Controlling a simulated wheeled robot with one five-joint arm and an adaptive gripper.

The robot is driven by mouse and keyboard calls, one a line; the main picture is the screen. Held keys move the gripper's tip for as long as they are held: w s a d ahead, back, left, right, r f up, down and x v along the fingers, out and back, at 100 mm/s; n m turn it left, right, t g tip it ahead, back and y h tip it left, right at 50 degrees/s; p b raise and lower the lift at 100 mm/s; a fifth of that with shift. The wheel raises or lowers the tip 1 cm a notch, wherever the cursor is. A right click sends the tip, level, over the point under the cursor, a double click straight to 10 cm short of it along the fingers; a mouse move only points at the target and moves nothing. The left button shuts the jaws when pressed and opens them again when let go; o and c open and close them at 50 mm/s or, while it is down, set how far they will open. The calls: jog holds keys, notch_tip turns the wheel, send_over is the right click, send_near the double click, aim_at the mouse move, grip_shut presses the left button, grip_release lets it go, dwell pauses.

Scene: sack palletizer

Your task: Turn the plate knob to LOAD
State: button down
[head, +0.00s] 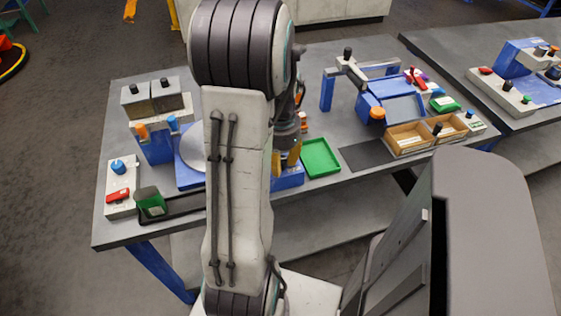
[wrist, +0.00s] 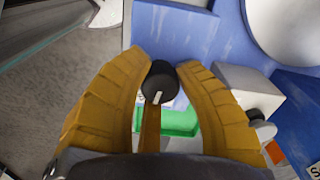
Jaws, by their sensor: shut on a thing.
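The black knob (wrist: 160,82) with a white pointer mark sits between the fingertips of my gripper (wrist: 162,75) in the wrist view. Both yellow fingers are shut on it, one on each side. The white mark points toward the bottom of the picture. A pale label lies partly hidden behind the knob, and I cannot read its words. In the head view my gripper (head: 287,157) shows only in part beside my arm, near the front of the blue machine base (head: 288,180). The knob is hidden there. The round grey plate (head: 193,150) is partly covered by my arm.
A green tray (head: 320,158) lies just right of my gripper. A grey block (wrist: 248,90) with a small knob stands close to the right finger. A red-and-blue control panel (head: 120,188) and a green-faced block (head: 150,203) are at the table's left. Wooden bins (head: 410,138) stand further right.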

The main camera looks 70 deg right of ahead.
jog(key=n, duration=0.4)
jog(key=shift+f+n, duration=0.1)
jog(key=shift+n, duration=0.2)
jog(key=n+b, duration=0.1)
jog(key=n, duration=0.4)
jog(key=shift+n, duration=0.3)
jog(key=n, duration=0.9)
jog(key=shift+n, duration=0.4)
jog(key=c, duration=0.9)
grip_release()
jog(key=shift+o, duration=0.2)
jog(key=shift+r, duration=0.2)
